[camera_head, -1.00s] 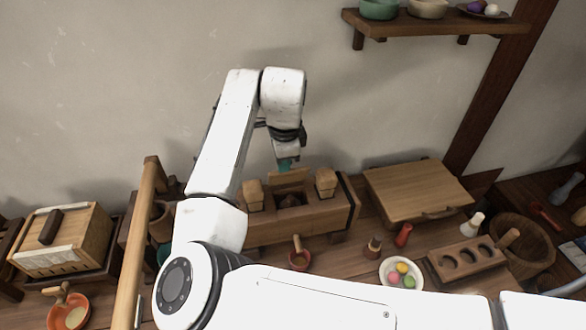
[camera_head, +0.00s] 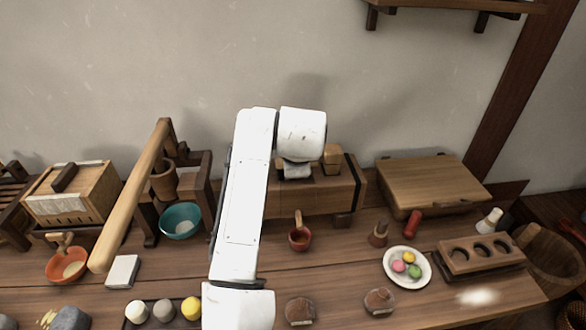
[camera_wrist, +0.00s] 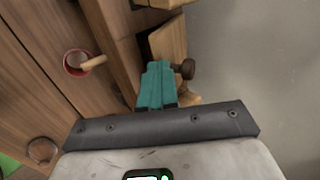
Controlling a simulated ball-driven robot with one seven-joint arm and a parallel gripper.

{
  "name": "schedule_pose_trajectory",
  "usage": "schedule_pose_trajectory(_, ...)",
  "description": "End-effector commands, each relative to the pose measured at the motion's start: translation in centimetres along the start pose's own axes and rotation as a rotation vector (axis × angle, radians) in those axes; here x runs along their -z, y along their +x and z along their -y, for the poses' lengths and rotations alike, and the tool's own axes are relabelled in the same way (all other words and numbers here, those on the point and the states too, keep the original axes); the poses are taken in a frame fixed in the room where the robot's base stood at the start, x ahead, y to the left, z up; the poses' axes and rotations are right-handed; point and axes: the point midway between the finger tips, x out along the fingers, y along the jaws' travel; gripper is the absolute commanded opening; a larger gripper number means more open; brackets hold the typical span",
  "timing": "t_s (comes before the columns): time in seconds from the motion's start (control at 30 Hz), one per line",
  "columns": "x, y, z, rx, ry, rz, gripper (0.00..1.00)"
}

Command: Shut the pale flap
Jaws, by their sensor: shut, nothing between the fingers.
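The pale flap (camera_wrist: 168,42) shows in the wrist view as a light wooden panel on the dark wooden chest (camera_wrist: 108,30), standing out at an angle from it. A dark round knob (camera_wrist: 184,69) is beside the flap. My gripper (camera_wrist: 157,66) has its teal fingers shut and empty, with the tips close to the flap's edge; I cannot tell whether they touch. In the head view the chest (camera_head: 315,198) stands against the wall, and my arm hides its left part, the flap and the fingertips. A pale block (camera_head: 332,158) stands on its right end.
A red cup with a wooden handle (camera_head: 300,239) stands in front of the chest. A board-topped box (camera_head: 430,183) is to the right, with a plate of coloured balls (camera_head: 407,267) before it. A wooden frame with a long pole (camera_head: 132,205) and a teal bowl (camera_head: 181,220) are to the left.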

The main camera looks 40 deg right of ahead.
Motion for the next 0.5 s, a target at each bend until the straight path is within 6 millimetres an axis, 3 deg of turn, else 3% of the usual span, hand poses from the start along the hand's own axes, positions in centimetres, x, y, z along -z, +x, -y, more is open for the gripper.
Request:
schedule_pose_trajectory(0.03,0.0,0.8,-0.7,0.025,-0.001,0.000,0.00)
schedule_pose_trajectory(0.5,0.0,2.1,-2.3,0.217,-0.001,-0.001,0.00)
